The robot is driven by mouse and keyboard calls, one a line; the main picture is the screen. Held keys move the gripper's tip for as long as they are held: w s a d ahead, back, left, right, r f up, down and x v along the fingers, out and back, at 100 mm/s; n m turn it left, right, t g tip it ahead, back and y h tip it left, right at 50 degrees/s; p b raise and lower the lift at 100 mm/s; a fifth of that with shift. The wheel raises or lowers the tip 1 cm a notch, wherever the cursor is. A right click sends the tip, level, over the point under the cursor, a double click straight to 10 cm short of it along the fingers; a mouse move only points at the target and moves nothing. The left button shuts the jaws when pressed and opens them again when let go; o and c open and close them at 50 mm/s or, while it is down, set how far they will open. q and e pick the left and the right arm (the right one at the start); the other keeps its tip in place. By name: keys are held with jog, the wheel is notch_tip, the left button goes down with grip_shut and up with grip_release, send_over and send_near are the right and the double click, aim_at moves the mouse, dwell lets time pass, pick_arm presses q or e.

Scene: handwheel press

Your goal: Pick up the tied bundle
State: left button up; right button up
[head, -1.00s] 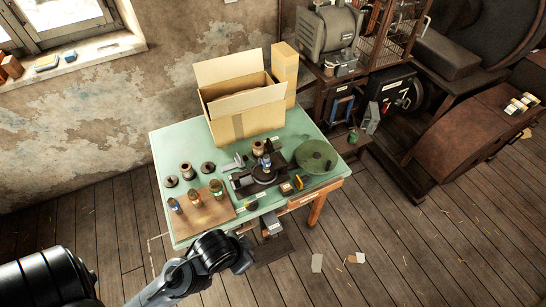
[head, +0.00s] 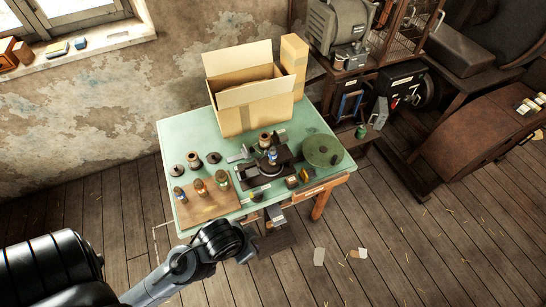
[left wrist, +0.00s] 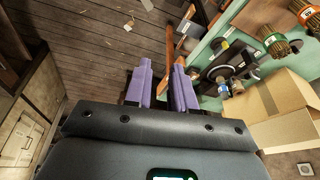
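Several small tied bundles stand upright on a brown wooden board (head: 207,211) at the table's left front corner: a left bundle (head: 179,195), a middle bundle (head: 199,187) and a right bundle (head: 222,180). In the head view my left arm reaches in front of the table. My right gripper is not in view.
On the green table (head: 180,135) stand an open cardboard box (head: 245,112), a dark press-like device (head: 265,168), a round green disc (head: 322,150) and small spools (head: 193,161). Dark machinery stands to the right. The floor in front is mostly clear.

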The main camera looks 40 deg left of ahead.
pick_arm(q)
jog(key=o, duration=0.9)
jog(key=shift+c, duration=0.2)
